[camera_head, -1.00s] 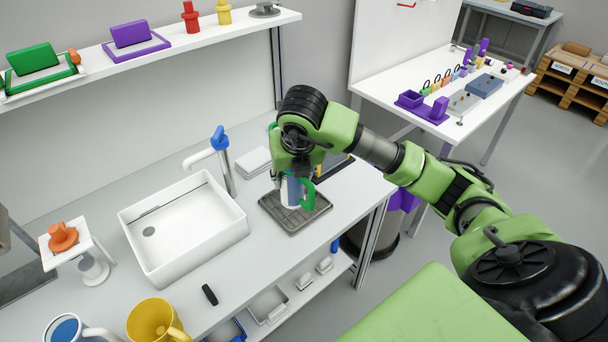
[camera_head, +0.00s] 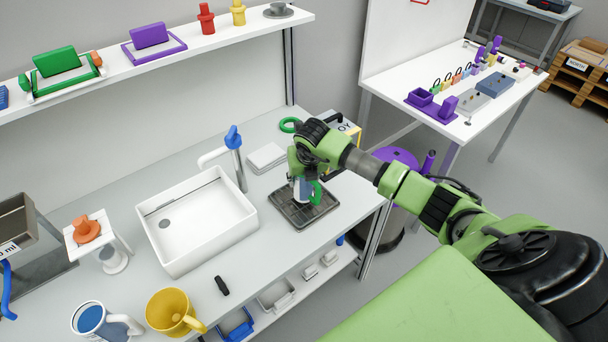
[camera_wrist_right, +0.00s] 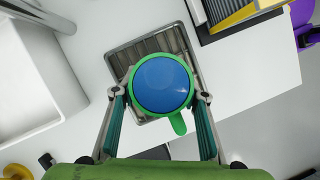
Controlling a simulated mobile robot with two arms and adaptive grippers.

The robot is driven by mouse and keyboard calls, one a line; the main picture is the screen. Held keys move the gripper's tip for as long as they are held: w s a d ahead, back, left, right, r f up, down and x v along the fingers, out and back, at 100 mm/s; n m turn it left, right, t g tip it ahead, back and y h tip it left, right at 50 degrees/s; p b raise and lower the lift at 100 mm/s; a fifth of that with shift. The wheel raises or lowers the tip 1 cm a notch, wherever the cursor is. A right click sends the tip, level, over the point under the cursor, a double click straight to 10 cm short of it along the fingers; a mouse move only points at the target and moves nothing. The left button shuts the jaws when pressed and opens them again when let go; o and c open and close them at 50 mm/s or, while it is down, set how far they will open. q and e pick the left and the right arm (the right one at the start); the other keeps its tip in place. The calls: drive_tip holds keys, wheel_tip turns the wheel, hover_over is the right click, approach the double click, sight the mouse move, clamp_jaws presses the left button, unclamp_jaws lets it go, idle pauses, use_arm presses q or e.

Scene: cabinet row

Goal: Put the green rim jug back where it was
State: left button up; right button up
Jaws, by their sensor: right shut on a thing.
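The green rim jug has a white body, a green handle (camera_head: 317,193) and a blue inside (camera_wrist_right: 162,84) that shows from above in the right wrist view. My right gripper (camera_head: 302,174) is shut on the jug, with one finger on each side of it. The jug is upright over the dark ribbed tray (camera_head: 283,212) right of the sink. I cannot tell whether its base touches the tray. In the right wrist view the tray (camera_wrist_right: 114,62) shows behind the jug, and the handle points toward the gripper's palm. My left gripper is not in view.
The white sink (camera_head: 157,257) and its blue-topped tap (camera_head: 233,138) stand left of the tray. A white block (camera_head: 267,158) and a green ring (camera_head: 290,125) lie behind it. A yellow mug (camera_head: 172,312) and a blue-inside mug (camera_head: 90,319) stand at the front left.

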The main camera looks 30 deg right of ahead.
drive_tip(key=shift+f, duration=0.15)
drive_tip(key=o, duration=1.4)
drive_tip(key=shift+r, duration=0.2)
drive_tip(key=b+v, duration=0.2)
drive_tip(key=v, duration=1)
drive_tip(key=shift+b, duration=0.3)
drive_tip(key=shift+s+f, duration=0.1)
drive_tip(key=shift+f, duration=0.05)
